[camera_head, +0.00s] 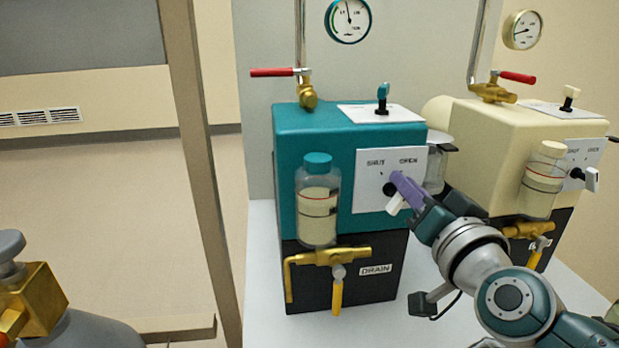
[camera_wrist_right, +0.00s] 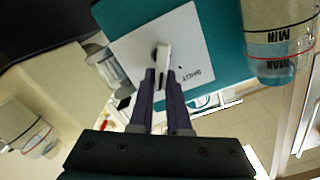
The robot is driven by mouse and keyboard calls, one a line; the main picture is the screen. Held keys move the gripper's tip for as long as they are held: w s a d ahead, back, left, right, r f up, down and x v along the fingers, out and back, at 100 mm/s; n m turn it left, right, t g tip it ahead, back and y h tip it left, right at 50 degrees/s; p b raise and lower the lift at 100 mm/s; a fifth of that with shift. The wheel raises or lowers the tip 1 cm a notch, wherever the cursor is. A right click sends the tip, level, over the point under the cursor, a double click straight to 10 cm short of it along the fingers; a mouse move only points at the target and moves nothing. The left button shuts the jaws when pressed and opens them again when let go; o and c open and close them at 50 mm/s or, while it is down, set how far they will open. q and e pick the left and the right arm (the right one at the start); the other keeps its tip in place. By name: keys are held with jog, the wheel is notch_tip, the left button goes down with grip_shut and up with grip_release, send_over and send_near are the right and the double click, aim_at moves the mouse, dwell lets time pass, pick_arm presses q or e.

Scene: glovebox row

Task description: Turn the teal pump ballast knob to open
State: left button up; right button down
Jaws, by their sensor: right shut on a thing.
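The teal pump (camera_head: 310,150) stands on a pale bench, with a white plate (camera_head: 368,185) marked SHUT and OPEN on its front. The ballast knob (camera_head: 394,206) has a white handle on a dark hub and sits below the OPEN word. My right gripper (camera_head: 403,190) reaches it from the lower right and is shut on the handle, partly hiding it. In the right wrist view the purple fingertips (camera_wrist_right: 160,78) lie on both sides of the white knob handle (camera_wrist_right: 163,55). Which mark the handle points to is unclear. My left gripper is not in view.
A sight bottle (camera_head: 318,205) and brass drain tap (camera_head: 330,257) are on the teal pump's front, left of the knob. A cream pump (camera_head: 480,135) with a similar knob stands to the right. A red-handled valve (camera_head: 275,72) is above.

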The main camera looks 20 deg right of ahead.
dwell(0.3)
jog(key=c, duration=0.9)
grip_release()
jog(key=shift+s+a, duration=0.1)
jog(key=shift+s, duration=0.25)
jog(key=p+v, duration=0.1)
jog(key=v, duration=0.8)
jog(key=shift+s+p, duration=0.1)
jog(key=shift+p, duration=0.3)
jog(key=shift+a, duration=0.1)
